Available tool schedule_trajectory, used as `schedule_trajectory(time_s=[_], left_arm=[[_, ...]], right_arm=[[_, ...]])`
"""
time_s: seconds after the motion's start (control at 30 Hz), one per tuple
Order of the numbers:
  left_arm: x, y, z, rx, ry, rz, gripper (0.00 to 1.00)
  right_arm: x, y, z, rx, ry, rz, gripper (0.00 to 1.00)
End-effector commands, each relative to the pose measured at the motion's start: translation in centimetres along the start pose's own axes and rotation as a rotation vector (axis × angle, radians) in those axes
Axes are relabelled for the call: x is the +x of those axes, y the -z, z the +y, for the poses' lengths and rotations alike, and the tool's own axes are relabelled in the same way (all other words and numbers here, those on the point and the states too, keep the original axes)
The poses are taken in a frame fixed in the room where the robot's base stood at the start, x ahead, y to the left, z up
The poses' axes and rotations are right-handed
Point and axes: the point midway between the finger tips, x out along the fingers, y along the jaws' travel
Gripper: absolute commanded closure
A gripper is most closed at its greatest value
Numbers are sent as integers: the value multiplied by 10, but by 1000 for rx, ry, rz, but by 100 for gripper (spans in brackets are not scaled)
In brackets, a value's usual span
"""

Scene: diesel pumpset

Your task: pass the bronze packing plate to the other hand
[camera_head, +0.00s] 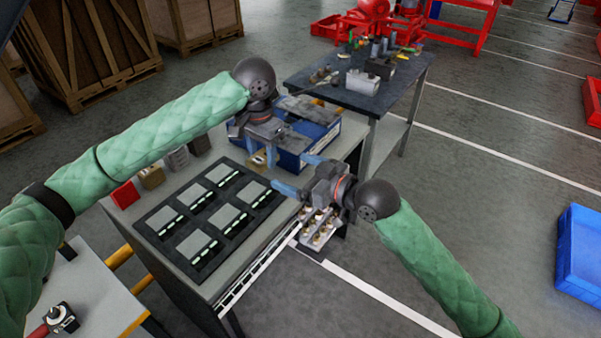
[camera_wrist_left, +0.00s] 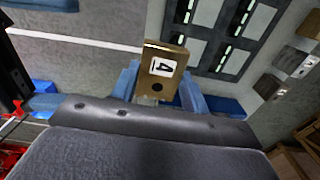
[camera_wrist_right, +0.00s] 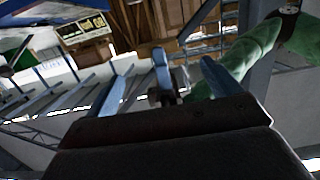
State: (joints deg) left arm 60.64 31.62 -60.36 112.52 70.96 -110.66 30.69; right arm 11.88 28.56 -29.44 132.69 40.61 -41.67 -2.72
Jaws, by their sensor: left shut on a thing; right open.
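The bronze packing plate (camera_wrist_left: 162,68) is a small flat plate with a white label marked 4 and a dark hole. My left gripper (camera_head: 257,146) is shut on it, and the left wrist view shows it between the blue fingers. In the head view the plate (camera_head: 259,160) hangs below the left gripper, partly hidden, near the blue bin's edge. My right gripper (camera_head: 292,173) is open, its fingers pointing toward the plate from the right, with a short gap between them. I cannot make out the plate in the right wrist view.
The bench (camera_head: 257,250) carries a black tray (camera_head: 178,267) with several square recesses, and a blue bin (camera_head: 322,133) behind. A red block (camera_head: 125,195) and other plates stand along its left edge. Brass fittings (camera_head: 318,226) sit at its right side. A dark table (camera_head: 345,92) stands behind.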

Motion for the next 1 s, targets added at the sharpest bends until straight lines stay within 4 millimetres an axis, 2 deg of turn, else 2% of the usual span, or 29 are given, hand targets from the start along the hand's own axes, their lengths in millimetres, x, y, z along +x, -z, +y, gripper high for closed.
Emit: schedule_trajectory(time_s=[0.6, 0.8, 1.0], left_arm=[[-1, 0, 0, 0, 0, 1, 98], [-1, 0, 0, 0, 0, 1, 98], [-1, 0, 0, 0, 0, 1, 98]], right_arm=[[89, 1, 0, 1, -1, 0, 10], [107, 0, 0, 1, -1, 0, 10], [112, 0, 0, 0, -1, -1, 10]])
